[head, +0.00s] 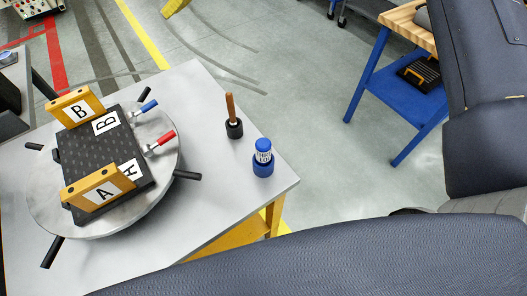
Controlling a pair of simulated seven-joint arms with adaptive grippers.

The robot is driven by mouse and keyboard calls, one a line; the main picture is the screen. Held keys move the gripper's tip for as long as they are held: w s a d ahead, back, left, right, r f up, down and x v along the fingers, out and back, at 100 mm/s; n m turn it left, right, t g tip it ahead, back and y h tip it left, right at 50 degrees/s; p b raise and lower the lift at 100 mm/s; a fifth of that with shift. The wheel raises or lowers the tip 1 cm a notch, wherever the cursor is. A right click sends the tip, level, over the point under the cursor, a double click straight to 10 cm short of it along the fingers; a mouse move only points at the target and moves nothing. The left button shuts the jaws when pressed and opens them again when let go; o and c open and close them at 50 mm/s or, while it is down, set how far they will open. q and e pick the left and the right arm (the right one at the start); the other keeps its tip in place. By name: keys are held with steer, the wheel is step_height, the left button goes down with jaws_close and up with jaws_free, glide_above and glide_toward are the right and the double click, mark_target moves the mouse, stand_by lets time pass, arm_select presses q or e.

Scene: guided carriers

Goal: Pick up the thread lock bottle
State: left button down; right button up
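A small blue bottle (263,152) with a white label stands upright at the right corner of the light grey table (215,185). It matches the thread lock bottle best, though its label is too small to read. Its lower part is in or on a blue round base. Neither of my grippers shows in the head view; only large dark arm links of mine fill the bottom and right.
Left of the bottle, a wooden-handled tool (231,107) stands in a black holder. A round turntable (160,190) with protruding black handles carries a black plate (100,155), yellow A and B blocks, and red and blue-handled clamps. A blue-framed bench (375,70) stands right.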

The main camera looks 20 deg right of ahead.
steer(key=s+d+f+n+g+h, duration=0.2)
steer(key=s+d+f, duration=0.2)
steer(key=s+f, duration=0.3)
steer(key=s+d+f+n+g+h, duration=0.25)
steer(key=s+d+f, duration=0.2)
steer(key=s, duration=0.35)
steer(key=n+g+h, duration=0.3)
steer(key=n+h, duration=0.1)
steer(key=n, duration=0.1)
glide_above(263, 153)
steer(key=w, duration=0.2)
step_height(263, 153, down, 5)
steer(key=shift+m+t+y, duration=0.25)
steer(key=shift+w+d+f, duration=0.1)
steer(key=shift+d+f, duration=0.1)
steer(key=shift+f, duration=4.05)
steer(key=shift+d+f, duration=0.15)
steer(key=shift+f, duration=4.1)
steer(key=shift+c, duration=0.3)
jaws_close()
